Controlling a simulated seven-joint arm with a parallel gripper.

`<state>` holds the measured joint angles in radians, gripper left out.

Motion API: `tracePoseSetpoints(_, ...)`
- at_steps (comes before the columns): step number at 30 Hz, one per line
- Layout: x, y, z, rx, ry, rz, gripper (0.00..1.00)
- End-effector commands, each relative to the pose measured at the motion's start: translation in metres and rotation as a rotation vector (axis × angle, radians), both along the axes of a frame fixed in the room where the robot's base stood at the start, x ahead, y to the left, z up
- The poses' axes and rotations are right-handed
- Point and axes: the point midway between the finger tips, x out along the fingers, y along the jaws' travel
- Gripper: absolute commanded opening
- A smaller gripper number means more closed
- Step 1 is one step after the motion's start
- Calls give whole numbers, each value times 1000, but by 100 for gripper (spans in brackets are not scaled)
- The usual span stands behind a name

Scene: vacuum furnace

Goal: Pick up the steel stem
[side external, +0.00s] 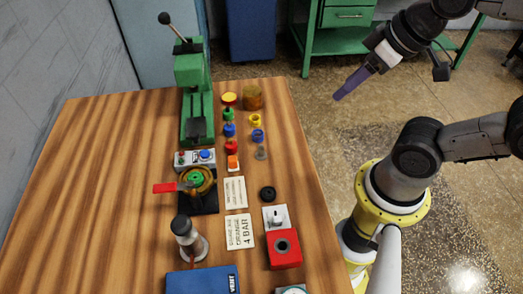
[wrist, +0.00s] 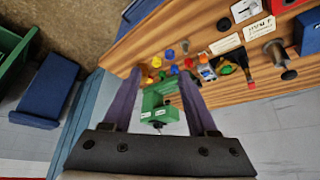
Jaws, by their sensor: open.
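A small grey metal piece (side external: 261,153), which looks like the steel stem, stands on the wooden table near its right edge, just in front of a blue ring.
A green press (side external: 194,95) stands at the table's back. Several coloured parts, an amber jar (side external: 252,96), a blue ring (side external: 257,135) and a yellow ring (side external: 255,120) crowd near the stem. A black ring (side external: 267,194) and red box (side external: 284,250) are nearer. The table's left is clear.

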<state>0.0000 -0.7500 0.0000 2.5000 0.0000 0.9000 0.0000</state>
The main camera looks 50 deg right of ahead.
Motion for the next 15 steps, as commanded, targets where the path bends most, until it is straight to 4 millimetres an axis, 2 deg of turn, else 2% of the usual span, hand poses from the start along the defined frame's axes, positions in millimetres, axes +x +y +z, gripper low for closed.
tracePoseSetpoints(10, 1, 0, 2, 8, -3, -14, 55)
tracePoseSetpoints(13, 11, 0, 15, 18, -12, -31, 55)
tracePoseSetpoints(15, 26, 3, 20, 25, 18, -34, 55)
